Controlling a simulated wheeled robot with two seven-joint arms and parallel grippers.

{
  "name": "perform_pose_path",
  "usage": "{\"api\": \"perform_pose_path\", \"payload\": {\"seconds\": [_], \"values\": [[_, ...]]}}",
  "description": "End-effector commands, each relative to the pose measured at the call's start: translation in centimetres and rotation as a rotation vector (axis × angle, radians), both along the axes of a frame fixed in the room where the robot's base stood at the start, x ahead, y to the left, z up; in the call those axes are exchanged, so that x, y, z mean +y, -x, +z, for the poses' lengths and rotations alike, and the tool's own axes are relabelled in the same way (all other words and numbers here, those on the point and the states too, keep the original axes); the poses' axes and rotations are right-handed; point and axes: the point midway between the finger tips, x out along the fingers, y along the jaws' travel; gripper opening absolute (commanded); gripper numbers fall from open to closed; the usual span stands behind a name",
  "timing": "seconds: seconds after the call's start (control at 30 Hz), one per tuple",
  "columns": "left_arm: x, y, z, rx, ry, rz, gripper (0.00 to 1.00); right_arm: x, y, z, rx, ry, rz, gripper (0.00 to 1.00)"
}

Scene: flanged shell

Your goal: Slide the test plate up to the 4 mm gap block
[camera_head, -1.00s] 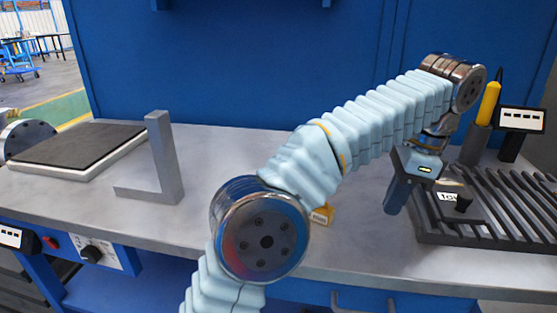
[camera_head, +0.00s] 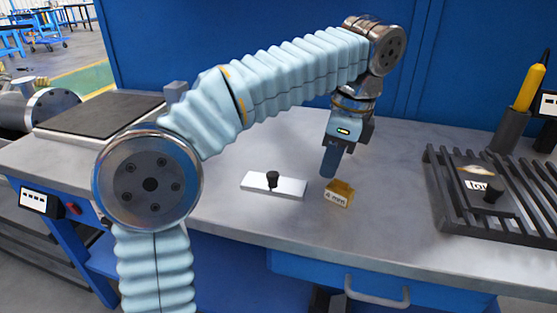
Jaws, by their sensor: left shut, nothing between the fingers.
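A flat pale plate with a black knob, which I take to be the test plate (camera_head: 292,188), lies on the grey bench. The yellow gap block marked 4 mm (camera_head: 338,194) sits just to its right, with a small space of bench between them. My left gripper (camera_head: 329,168) is shut and empty. Its fingers point down just behind and slightly left of the block, and right of the plate's knob. I cannot tell if the fingertips touch anything. My right gripper is not in view.
A slatted black rack (camera_head: 447,195) at right carries a dark knobbed plate (camera_head: 478,183) with a label. A yellow-handled tool (camera_head: 530,88) stands in a holder behind it. A dark-topped slab (camera_head: 95,115) and a flanged metal part (camera_head: 50,107) are at left. My left arm hides some bench.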

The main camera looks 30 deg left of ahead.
Motion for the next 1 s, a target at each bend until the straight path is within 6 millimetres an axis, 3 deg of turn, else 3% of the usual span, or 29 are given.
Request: {"api": "perform_pose_path", "payload": {"seconds": [0.3,0.5,0.7,1.0], "values": [[6.8,1.7,0.0,-0.001,0.000,0.004,0.00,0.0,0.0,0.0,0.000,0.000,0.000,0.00],[9.5,2.3,-0.1,0.001,-0.001,0.002,0.00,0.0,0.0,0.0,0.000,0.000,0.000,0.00],[9.3,2.2,-1.6,0.001,-0.001,-0.001,0.00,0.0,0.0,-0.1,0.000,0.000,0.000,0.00],[9.2,2.2,-2.0,0.008,0.000,-0.001,0.00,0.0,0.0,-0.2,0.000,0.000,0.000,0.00]]}}
